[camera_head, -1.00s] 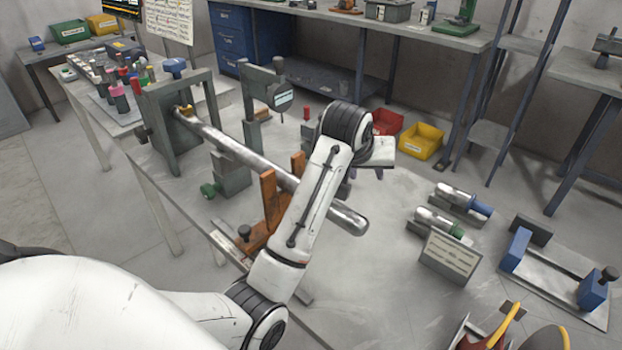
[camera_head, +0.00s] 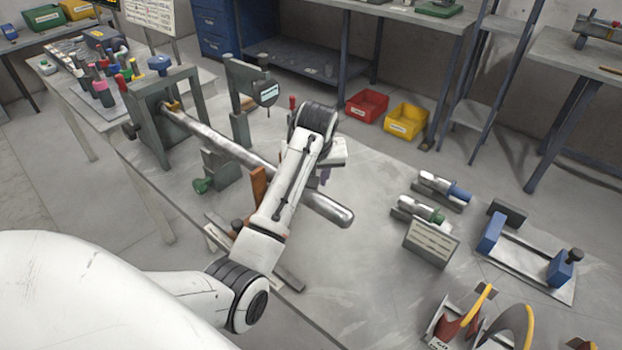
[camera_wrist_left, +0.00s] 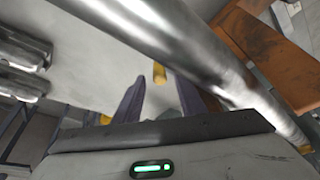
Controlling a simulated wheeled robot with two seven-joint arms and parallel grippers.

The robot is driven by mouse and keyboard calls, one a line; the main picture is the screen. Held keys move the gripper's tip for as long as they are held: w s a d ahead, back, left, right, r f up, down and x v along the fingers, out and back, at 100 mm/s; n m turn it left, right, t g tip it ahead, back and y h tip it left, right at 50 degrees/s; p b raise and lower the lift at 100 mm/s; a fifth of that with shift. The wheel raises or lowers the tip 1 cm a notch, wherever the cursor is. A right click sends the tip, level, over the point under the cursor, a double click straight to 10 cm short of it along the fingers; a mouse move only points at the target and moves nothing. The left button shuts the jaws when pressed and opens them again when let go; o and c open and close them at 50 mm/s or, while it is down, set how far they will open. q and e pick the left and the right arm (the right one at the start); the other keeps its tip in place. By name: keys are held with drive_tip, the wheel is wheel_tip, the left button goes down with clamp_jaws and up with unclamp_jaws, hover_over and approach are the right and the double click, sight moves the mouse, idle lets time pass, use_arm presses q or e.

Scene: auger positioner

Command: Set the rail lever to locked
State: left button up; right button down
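I cannot tell for sure which part is the rail lever. A long metal bar (camera_head: 235,151) runs from a grey upright frame (camera_head: 151,130) towards the front right. An orange-brown support (camera_head: 259,183) stands by the bar, partly hidden by my left arm; it also shows at the right in the left wrist view (camera_wrist_left: 262,48). A black knob (camera_head: 237,226) is near its foot. A green knob (camera_head: 203,185) sits on a grey support. My left gripper (camera_wrist_left: 160,97) is beside the bar, its dark purple fingers apart, with nothing seen held. In the head view my arm mostly hides it. My right gripper is out of view.
A dial gauge (camera_head: 267,94) stands behind the bar. To the right are two metal cylinders in holders (camera_head: 422,209), a sign plate (camera_head: 431,243) and a blue-blocked fixture (camera_head: 530,255). Red (camera_head: 366,106) and yellow (camera_head: 406,120) bins lie behind.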

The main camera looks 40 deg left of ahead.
use_arm(q)
drive_tip(key=shift+w+a+f, duration=0.15)
drive_tip(key=shift+f, duration=0.35)
clamp_jaws()
